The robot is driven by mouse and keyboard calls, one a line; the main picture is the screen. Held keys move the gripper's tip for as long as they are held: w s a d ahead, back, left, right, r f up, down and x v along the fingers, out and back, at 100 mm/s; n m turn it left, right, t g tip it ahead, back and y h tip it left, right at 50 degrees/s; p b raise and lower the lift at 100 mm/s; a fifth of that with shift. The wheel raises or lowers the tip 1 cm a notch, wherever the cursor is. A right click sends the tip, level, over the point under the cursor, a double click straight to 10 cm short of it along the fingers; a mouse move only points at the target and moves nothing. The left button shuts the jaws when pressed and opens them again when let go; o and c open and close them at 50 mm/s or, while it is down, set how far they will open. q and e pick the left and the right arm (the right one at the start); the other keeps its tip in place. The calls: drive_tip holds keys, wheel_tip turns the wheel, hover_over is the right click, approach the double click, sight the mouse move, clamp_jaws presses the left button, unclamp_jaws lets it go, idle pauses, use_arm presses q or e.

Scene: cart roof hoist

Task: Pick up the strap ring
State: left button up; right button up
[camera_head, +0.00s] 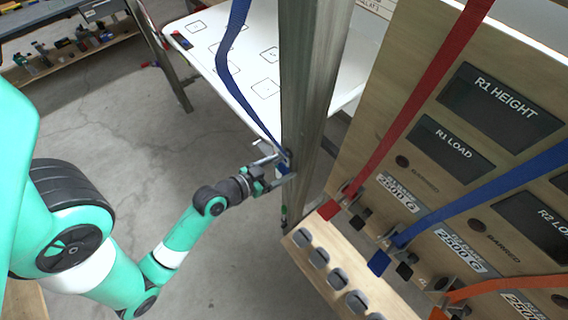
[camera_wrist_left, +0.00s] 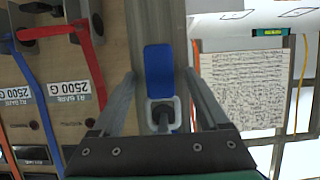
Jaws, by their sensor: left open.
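The left gripper (camera_head: 278,168) is at the metal post in the head view, with its jaws open. In the left wrist view the two fingers (camera_wrist_left: 160,80) stand on either side of a blue strap end (camera_wrist_left: 158,70) and a pale, rounded ring (camera_wrist_left: 176,112) below it. A gap shows between each finger and the strap end. In the head view a blue strap (camera_head: 232,80) hangs down to the post beside the gripper; the ring is too small and covered to make out there. My right gripper is not in view.
The upright metal post (camera_head: 312,90) stands right at the gripper. To its right is a wooden panel (camera_head: 400,140) with displays and red, blue and orange straps. A shelf with several grey-lined slots (camera_head: 318,257) juts out below. A white table (camera_head: 215,50) stands behind; open floor lies left.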

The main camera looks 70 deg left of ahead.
use_arm(q)
clamp_jaws()
idle(0.3)
drive_tip(key=shift+r, duration=0.1)
